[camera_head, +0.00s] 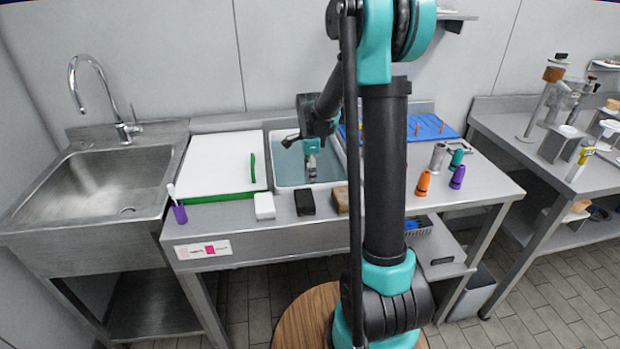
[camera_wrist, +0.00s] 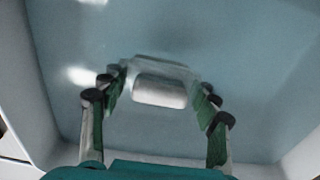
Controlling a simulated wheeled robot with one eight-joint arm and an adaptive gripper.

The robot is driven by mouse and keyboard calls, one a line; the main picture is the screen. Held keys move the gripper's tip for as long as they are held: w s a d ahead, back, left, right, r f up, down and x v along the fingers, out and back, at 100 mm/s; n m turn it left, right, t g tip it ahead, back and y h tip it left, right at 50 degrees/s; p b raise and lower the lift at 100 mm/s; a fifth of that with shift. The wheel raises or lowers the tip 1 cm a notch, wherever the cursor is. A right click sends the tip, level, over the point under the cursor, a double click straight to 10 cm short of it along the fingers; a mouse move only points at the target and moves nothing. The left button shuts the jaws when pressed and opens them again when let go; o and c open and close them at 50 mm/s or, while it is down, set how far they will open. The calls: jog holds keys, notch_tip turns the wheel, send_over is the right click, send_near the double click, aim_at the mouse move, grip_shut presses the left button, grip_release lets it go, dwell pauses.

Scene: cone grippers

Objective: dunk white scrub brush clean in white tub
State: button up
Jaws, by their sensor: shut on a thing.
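The white tub (camera_head: 271,165) stands on the steel table and holds bluish water (camera_head: 290,172). My gripper (camera_head: 311,174) reaches down into the tub, near its middle. In the wrist view my gripper (camera_wrist: 160,98) has its green-padded fingers on both sides of a pale, rounded block, the white scrub brush (camera_wrist: 160,92), and is shut on it. The brush is at or under the water; its exact depth cannot be told. The tub's pale wall (camera_wrist: 48,100) shows in the wrist view, with the fingers apart from it.
A white board (camera_head: 215,165) lies left of the tub, beside a steel sink (camera_head: 90,185). White (camera_head: 264,206), black (camera_head: 305,202) and brown (camera_head: 341,201) blocks line the tub's front. A purple cup (camera_head: 180,214) holds a white-handled item. Orange and purple bottles stand right.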

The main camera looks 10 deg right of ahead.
dwell(0.4)
notch_tip(320, 180, up, 13)
jog(key=shift+r, duration=0.15)
dwell(1.3)
dwell(1.0)
jog(key=shift+r, duration=2)
jog(key=shift+s, duration=0.1)
